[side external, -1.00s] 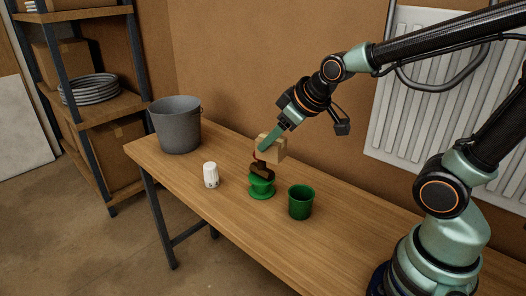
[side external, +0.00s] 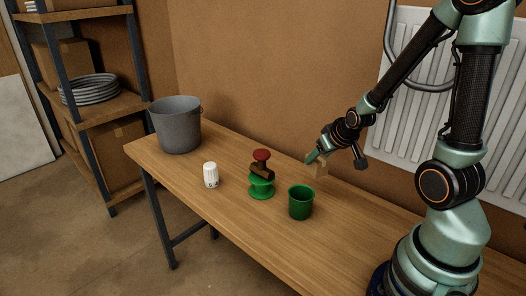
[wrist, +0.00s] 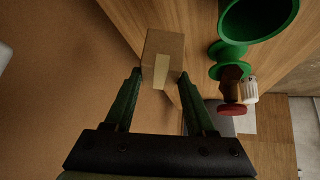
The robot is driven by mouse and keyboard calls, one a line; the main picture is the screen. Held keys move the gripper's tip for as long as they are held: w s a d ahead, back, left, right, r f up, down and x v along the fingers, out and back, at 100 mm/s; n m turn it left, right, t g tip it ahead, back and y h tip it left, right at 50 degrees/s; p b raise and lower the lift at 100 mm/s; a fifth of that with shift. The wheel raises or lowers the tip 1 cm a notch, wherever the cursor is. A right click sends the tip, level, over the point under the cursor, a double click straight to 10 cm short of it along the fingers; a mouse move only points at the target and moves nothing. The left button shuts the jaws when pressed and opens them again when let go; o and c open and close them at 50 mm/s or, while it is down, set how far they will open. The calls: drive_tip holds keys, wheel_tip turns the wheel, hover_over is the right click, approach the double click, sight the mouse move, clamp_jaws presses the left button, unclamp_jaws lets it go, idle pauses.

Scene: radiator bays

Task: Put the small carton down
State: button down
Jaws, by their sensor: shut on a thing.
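The small carton (side external: 321,168) is a light brown box with a pale tape strip. My gripper (side external: 316,161) is shut on it by its end, near the back edge of the table, close to the wall. In the wrist view the carton (wrist: 163,52) sits between the fingertips of my gripper (wrist: 160,78). I cannot tell whether its underside touches the table (side external: 235,215). The lower part of the carton shows little in the side view.
A green cup (side external: 300,203) stands in front of the carton. Left of it is a green stand (side external: 261,190) bearing a brown piece with a red knob (side external: 261,155). A white radiator valve head (side external: 211,175) and a grey bucket (side external: 177,125) stand farther left. The front right tabletop is clear.

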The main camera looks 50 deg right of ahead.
sight(316, 177)
drive_tip(key=shift+f, duration=3.25)
drive_tip(key=shift+f, duration=0.6)
drive_tip(key=shift+c, duration=0.8)
unclamp_jaws()
drive_tip(key=shift+r, duration=0.15)
wheel_tip(316, 177, up, 19)
drive_tip(key=s+a+r+n+y, duration=0.1)
drive_tip(key=s+a+n, duration=0.1)
drive_tip(key=a, duration=0.6)
drive_tip(key=s+a+r+n+g+y, duration=0.1)
drive_tip(key=s+a, duration=0.3)
drive_tip(key=a, duration=0.5)
drive_tip(key=shift+r+n+y, duration=0.45)
drive_tip(key=shift+n+y, duration=0.05)
drive_tip(key=shift+y, duration=0.1)
